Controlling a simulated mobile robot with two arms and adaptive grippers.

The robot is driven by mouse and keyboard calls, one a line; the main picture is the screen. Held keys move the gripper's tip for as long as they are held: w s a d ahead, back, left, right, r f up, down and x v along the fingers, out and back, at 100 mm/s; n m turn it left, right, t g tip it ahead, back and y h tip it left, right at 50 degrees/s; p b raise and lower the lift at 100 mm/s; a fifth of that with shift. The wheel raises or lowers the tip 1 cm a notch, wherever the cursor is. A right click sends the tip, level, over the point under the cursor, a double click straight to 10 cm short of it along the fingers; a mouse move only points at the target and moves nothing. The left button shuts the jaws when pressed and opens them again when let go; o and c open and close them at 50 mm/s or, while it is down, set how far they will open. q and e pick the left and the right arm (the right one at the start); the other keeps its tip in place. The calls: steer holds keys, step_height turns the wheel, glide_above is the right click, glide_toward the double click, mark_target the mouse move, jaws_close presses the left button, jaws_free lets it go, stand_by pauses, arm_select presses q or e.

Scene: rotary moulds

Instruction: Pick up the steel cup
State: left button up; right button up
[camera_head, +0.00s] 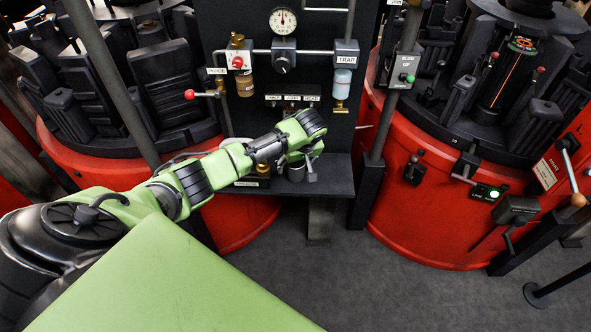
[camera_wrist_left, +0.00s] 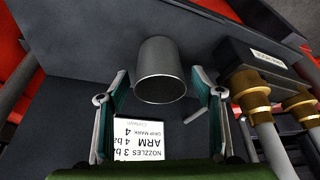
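The steel cup (camera_wrist_left: 160,68) is a plain grey metal cup on the dark shelf of the valve panel. In the head view the cup (camera_head: 296,173) is mostly hidden behind my left gripper (camera_head: 306,158). In the left wrist view my left gripper (camera_wrist_left: 159,80) is open, with one fingertip on each side of the cup. A gap shows between each fingertip and the cup's wall, and nothing is held. My right gripper is in neither view.
Brass fittings on a dark block (camera_wrist_left: 246,82) stand close beside the right finger in the wrist view. A white printed label (camera_wrist_left: 158,142) lies on the shelf (camera_head: 335,184). Red rotary moulds (camera_head: 425,215) flank the panel. A red-knobbed lever (camera_head: 190,94) projects above the arm.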

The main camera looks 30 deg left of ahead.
arm_select(q)
steer(key=c, duration=1.2)
steer(key=shift+r, duration=0.1)
